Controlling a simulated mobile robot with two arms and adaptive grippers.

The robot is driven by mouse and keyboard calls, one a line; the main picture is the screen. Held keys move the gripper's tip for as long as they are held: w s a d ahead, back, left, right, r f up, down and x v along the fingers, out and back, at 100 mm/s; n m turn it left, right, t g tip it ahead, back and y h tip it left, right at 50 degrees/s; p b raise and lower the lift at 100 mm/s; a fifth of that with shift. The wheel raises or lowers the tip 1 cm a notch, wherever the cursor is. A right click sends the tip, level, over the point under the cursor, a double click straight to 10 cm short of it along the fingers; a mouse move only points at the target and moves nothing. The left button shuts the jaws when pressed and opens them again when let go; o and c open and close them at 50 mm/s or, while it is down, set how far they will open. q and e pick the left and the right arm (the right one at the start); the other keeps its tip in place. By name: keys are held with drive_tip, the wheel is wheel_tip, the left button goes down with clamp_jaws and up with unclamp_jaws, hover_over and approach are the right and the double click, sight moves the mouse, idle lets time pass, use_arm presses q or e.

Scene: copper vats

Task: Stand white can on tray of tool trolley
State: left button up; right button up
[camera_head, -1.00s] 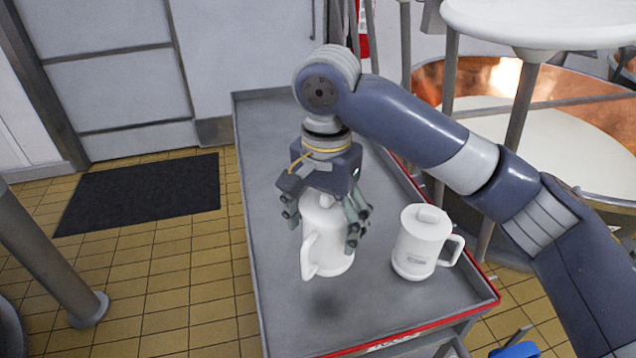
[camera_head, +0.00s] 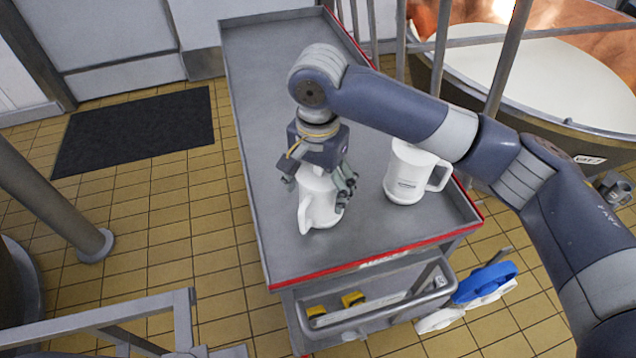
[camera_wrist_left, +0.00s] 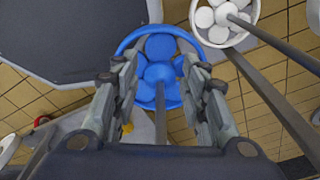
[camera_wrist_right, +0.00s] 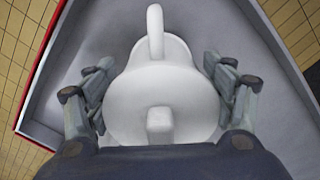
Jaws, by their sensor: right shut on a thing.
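A white can with a handle (camera_head: 318,205) is in my right gripper (camera_head: 322,183), over the grey tray of the tool trolley (camera_head: 262,125). The can looks upright and its base is at or very close to the tray; I cannot tell if it touches. In the right wrist view the fingers of my right gripper (camera_wrist_right: 162,85) are on both sides of the can's lid (camera_wrist_right: 160,115). A second white can (camera_head: 405,183) stands on the tray to the right. My left gripper (camera_wrist_left: 160,78) shows only in its wrist view, open and empty.
A blue round tool (camera_wrist_left: 160,48) shows beyond my left fingers, with a white one (camera_wrist_left: 215,22) beside it. The tray has a raised rim (camera_head: 365,262). Its far part is bare. A copper vat (camera_head: 560,90) stands behind at right.

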drive_tip(key=o, duration=1.1)
use_arm(q)
drive_tip(key=shift+s, duration=0.35)
use_arm(e)
drive_tip(key=shift+o, duration=0.2)
use_arm(q)
drive_tip(key=shift+s, duration=0.1)
drive_tip(key=shift+f, duration=0.1)
use_arm(e)
drive_tip(key=shift+r, duration=0.35)
use_arm(q)
drive_tip(key=shift+f+b, duration=0.7)
drive_tip(key=shift+b, duration=0.15)
use_arm(e)
wheel_tip(320, 180, up, 11)
drive_tip(key=shift+r, duration=0.2)
